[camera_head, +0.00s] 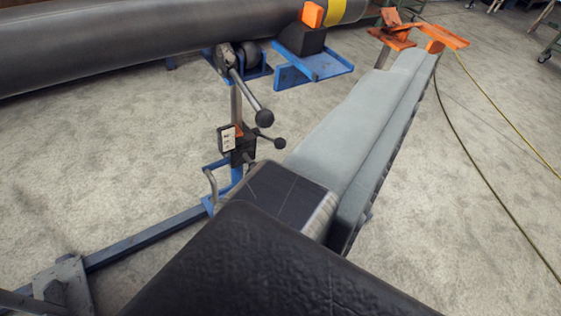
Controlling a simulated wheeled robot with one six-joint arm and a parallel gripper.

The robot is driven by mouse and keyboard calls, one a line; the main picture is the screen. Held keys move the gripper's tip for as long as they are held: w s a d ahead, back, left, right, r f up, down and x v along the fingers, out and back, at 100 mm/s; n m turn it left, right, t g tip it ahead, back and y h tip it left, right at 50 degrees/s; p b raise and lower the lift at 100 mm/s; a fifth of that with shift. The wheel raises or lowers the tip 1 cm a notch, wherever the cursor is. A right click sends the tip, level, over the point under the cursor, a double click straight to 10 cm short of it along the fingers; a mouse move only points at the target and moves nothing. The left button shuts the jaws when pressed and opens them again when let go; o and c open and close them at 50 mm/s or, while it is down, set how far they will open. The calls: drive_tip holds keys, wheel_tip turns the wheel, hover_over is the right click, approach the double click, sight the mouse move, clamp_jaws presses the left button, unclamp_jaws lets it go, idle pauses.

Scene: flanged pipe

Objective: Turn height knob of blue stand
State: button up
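The blue stand (236,173) is left of centre, under the dark pipe (130,40), with rollers at its top. A metal lever with a large black ball (264,117) slants down from the roller head. Below it, a smaller black ball knob (280,143) sticks out to the right of a dark block on the stand's post. The block has a white label. A dark textured body, seemingly my gripper (262,255), fills the lower middle, nearer the camera than the stand. No fingertips can be made out, so whether it is open or shut is unclear.
A long grey beam-like part (370,125) runs from the centre to an orange fixture (395,37) at upper right. A blue bracket (315,68) sits by the pipe. A blue floor bar (140,240) reaches lower left. Cables (490,95) cross the right floor.

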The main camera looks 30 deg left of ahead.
drive_tip(key=w+a+f+n+g+y, duration=0.1)
drive_tip(key=w+a+f+n+y, duration=0.25)
drive_tip(key=w+f, duration=0.7)
drive_tip(key=w+a+f+n+g+y, duration=0.15)
drive_tip(key=w+f+n+y, duration=0.25)
drive_tip(key=w+f, duration=0.6)
drive_tip(key=n+g+y, duration=0.3)
drive_tip(key=g+y, duration=0.6)
approach(255, 168)
drive_tip(key=d+f, duration=0.3)
drive_tip(key=d, duration=0.2)
drive_tip(key=shift+m, duration=0.25)
drive_tip(key=x, duration=1.6)
drive_tip(key=shift+s+a+f, duration=0.1)
drive_tip(key=shift+s+a, duration=0.1)
drive_tip(key=shift+a, duration=0.15)
drive_tip(key=c, duration=1)
